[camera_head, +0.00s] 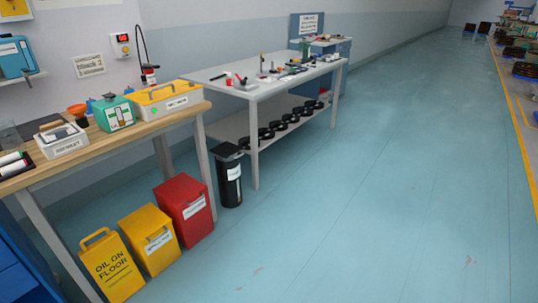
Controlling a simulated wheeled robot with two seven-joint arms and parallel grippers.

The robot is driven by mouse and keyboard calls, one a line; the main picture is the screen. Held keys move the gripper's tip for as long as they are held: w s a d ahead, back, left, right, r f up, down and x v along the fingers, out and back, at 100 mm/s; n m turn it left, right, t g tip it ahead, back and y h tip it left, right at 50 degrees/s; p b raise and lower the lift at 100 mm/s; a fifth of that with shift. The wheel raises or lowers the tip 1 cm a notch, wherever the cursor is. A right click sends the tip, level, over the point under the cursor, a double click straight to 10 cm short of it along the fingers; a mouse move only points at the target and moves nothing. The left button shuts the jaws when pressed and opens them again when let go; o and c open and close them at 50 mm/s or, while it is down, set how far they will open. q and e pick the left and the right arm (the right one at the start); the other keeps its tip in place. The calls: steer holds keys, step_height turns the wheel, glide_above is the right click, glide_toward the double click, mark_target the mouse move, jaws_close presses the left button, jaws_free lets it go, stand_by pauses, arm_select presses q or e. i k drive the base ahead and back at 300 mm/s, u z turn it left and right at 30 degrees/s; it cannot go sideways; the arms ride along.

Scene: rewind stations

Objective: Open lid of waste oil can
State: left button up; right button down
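Neither of my grippers shows in the head camera view. Three lidded containers stand on the floor by the tables, and their labels are too small for me to tell which is the waste oil can. One is a red box-shaped can (183,195) with a white label. A yellow box-shaped can (143,225) with a white label stands to its left. A black can (229,190) with a pale label stands by the grey table. The lids of the red and yellow cans look shut; the black can's top looks closed too.
A yellow "OIL ON FLOOR" sign (103,272) stands left of the yellow can. A wooden-topped bench (85,148) holds several boxes above the cans. A grey table (240,83) with small parts stands behind. The blue floor (360,200) on the right is clear.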

mark_target(226, 149)
steer(key=z, duration=0.4)
steer(key=i, duration=1.95)
steer(key=u, duration=0.3)
